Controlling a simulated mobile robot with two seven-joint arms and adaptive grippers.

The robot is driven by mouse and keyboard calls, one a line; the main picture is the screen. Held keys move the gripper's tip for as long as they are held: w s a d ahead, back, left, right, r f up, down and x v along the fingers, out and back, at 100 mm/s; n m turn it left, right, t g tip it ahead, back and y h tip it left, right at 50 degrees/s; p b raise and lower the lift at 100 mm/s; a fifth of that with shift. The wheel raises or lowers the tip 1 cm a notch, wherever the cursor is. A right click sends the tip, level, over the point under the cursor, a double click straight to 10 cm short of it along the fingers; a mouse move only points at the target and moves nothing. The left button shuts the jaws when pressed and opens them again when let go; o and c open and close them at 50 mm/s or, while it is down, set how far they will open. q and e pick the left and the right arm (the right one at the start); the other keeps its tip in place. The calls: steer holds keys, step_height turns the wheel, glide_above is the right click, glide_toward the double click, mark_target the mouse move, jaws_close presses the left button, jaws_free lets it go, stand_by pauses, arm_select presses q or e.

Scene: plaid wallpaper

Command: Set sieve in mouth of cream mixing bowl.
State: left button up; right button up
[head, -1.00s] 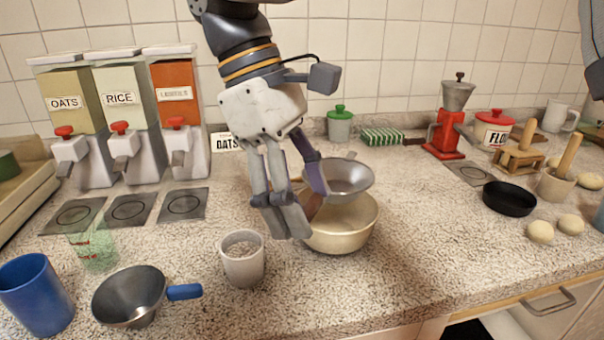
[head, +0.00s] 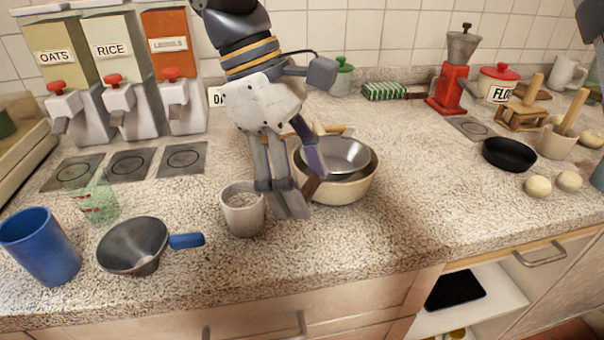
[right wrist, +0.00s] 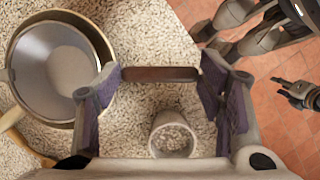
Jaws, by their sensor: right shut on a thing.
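The steel sieve (head: 340,152) sits low in the mouth of the cream mixing bowl (head: 350,193), with its rim roughly level and inside the bowl's rim. In the right wrist view the sieve (right wrist: 52,68) lies within the bowl's rim (right wrist: 103,48), at left. The handle (right wrist: 160,74) shows between the fingertips in the right wrist view. The fingers hide part of the bowl and handle in the head view.
A grey cup (head: 243,212) stands close left of my right gripper. A steel funnel-shaped vessel with a blue handle (head: 135,245), a blue cup (head: 40,245) and a green clear cup (head: 95,205) stand farther left. A black pan (head: 510,154) is right; counter between is clear.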

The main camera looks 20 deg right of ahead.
steer(key=shift+f, duration=0.2)
stand_by(0.3)
steer(key=o, duration=1.3)
steer(key=shift+c, duration=0.2)
steer(key=v, duration=1.2)
steer(key=shift+s+d, duration=0.1)
